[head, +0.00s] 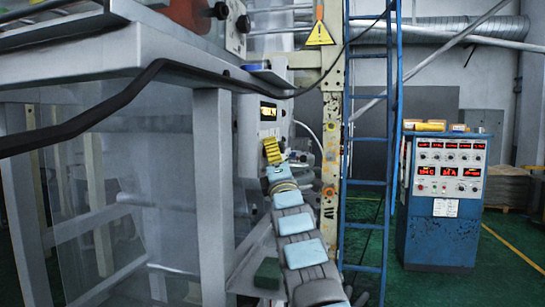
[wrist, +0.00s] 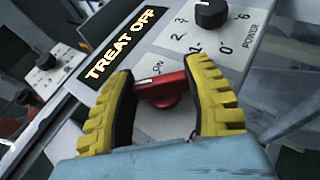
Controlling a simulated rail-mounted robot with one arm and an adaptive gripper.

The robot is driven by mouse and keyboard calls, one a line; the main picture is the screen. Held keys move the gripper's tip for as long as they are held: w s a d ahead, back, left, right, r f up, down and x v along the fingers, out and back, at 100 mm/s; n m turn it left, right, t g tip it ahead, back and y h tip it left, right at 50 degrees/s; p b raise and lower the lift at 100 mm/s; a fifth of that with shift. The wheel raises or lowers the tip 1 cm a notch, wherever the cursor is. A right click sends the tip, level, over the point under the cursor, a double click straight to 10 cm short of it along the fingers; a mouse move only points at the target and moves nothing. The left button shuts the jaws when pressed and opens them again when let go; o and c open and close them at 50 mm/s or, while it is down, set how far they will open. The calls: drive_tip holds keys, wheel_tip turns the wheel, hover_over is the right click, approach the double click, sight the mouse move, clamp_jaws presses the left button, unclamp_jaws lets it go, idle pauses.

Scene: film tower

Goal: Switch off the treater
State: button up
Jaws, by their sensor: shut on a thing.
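The treater's light grey control panel (head: 278,128) is at the middle of the head view, with a small lit display. In the wrist view the display (wrist: 118,45) reads "TREAT OFF" in glowing letters. Below it is a red rotary switch (wrist: 163,90), with an "ON" mark near its upper left. My gripper (wrist: 165,82) has yellow ribbed fingers, one on each side of the red switch, and is shut on it. In the head view my gripper (head: 272,150) is at the panel's lower part and hides the switch.
A black knob (wrist: 211,14) marked "POWER" with a numbered scale sits above the switch. A blue ladder (head: 370,150) and a yellowish post (head: 331,120) stand right of the panel. A blue cabinet (head: 437,240) with red readouts stands farther right. A grey frame (head: 210,200) stands at left.

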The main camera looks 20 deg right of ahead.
drive_tip(key=shift+f+n+t+y+b, duration=0.1)
drive_tip(key=shift+n+t+y+b, duration=0.35)
drive_tip(key=shift+n+t, duration=0.15)
idle(0.5)
drive_tip(key=o, duration=1.2)
drive_tip(key=shift+s, duration=0.1)
drive_tip(key=shift+s+f, duration=0.15)
drive_tip(key=shift+f, duration=0.2)
drive_tip(key=shift+v, duration=5.55)
drive_tip(key=shift+s+r, duration=0.1)
